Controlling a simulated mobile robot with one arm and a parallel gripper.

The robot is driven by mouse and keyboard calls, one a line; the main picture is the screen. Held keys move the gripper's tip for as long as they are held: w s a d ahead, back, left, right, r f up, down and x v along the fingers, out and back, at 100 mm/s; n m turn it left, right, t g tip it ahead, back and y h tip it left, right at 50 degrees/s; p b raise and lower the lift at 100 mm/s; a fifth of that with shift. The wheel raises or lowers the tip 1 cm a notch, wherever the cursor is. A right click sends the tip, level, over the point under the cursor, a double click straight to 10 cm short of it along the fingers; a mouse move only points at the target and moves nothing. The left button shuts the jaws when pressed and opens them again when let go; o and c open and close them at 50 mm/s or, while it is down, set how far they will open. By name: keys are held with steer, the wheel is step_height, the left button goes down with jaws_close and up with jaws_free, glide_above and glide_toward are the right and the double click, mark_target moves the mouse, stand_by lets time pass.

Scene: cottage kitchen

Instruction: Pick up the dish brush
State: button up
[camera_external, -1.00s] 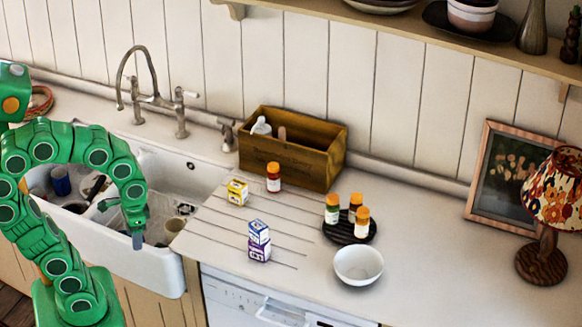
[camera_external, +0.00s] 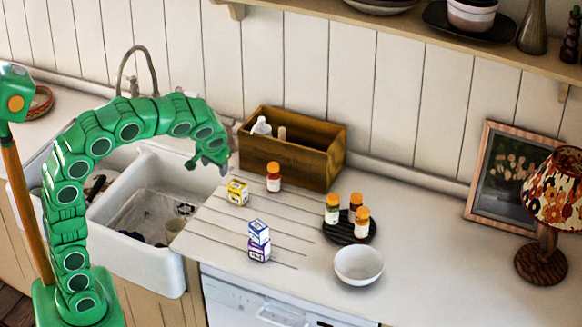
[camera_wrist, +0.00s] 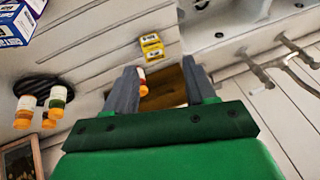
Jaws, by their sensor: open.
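I cannot clearly make out a dish brush in either view. A wooden box (camera_external: 312,165) stands against the back wall. A whitish item (camera_external: 261,126) and a tan, handle-like piece (camera_external: 282,133) stick up inside it; I cannot tell whether either is the brush. My gripper (camera_external: 207,168) is at the left of the box, above the right edge of the sink. In the wrist view my gripper (camera_wrist: 162,85) is open and empty, and part of the wooden box (camera_wrist: 168,88) shows between the fingers.
A yellow carton (camera_external: 237,192) and an orange-capped bottle (camera_external: 274,178) stand before the box. Stacked cartons (camera_external: 259,242), a dark tray (camera_external: 333,233) with orange-capped bottles, and a white bowl (camera_external: 358,266) stand further forward. The white sink (camera_external: 150,262) holds dishes. The right counter is mostly clear.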

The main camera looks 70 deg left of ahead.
steer(key=w+a+n+t+y, duration=0.1)
steer(key=w+a, duration=0.3)
steer(key=w, duration=0.3)
steer(key=w+a+n+y, duration=0.1)
steer(key=w+a+n, duration=0.1)
steer(key=w+a, duration=0.35)
steer(key=n+t+y, duration=0.1)
steer(key=n+t, duration=0.1)
glide_toward(281, 129)
steer(key=x, duration=0.3)
steer(key=shift+x, duration=4.15)
jaws_close()
